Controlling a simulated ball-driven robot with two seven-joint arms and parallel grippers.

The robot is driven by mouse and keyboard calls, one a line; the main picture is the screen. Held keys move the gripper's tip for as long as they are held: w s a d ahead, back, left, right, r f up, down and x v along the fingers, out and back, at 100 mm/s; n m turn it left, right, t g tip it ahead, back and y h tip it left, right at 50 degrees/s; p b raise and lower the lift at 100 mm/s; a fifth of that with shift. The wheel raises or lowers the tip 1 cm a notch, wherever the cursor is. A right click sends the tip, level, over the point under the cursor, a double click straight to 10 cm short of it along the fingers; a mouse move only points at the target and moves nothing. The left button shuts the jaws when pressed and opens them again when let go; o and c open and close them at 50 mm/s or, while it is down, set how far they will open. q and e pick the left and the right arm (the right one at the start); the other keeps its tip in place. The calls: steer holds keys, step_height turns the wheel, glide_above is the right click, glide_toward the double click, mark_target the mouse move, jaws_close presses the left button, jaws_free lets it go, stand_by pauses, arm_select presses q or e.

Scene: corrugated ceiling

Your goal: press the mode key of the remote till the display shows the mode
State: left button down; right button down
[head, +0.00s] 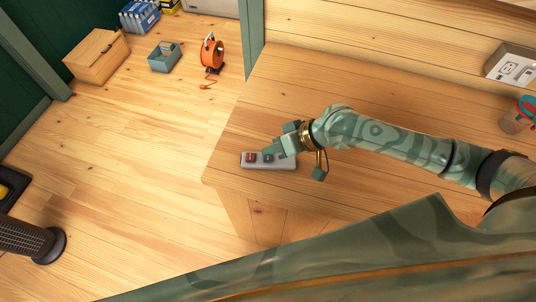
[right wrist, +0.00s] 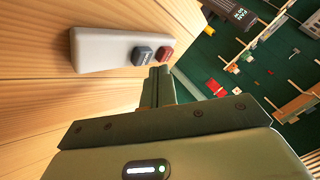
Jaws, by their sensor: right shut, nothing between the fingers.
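The remote (head: 284,166) is a pale grey bar lying flat near the table's front left corner. It has a red key (head: 250,157) at its left end and a blue-grey key (head: 268,158) beside it. Both also show in the right wrist view, as the red key (right wrist: 167,50) and the blue-grey key (right wrist: 142,55). My right gripper (head: 275,153) is shut and empty, its tips (right wrist: 159,72) close to the keys; I cannot tell whether they touch. A dark unit with a lit display (right wrist: 237,14) shows characters, apparently "FAN", at the top. My left gripper is out of view.
The table (head: 310,75) is mostly clear around the remote. A jar (head: 517,118) and a white socket panel (head: 512,68) are at the right. On the floor stand a wooden box (head: 97,56), a blue bin (head: 164,57), an orange reel (head: 212,52) and a dark cylinder (head: 25,240).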

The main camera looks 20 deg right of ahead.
mark_target(272, 158)
steer(key=shift+f, duration=0.15)
stand_by(0.5)
steer(key=shift+f, duration=0.2)
steer(key=shift+f, duration=0.45)
stand_by(0.8)
steer(key=shift+r+p, duration=0.85)
steer(key=shift+p, duration=0.25)
step_height(272, 158, up, 5)
steer(key=p, duration=0.5)
steer(key=shift+p, duration=0.4)
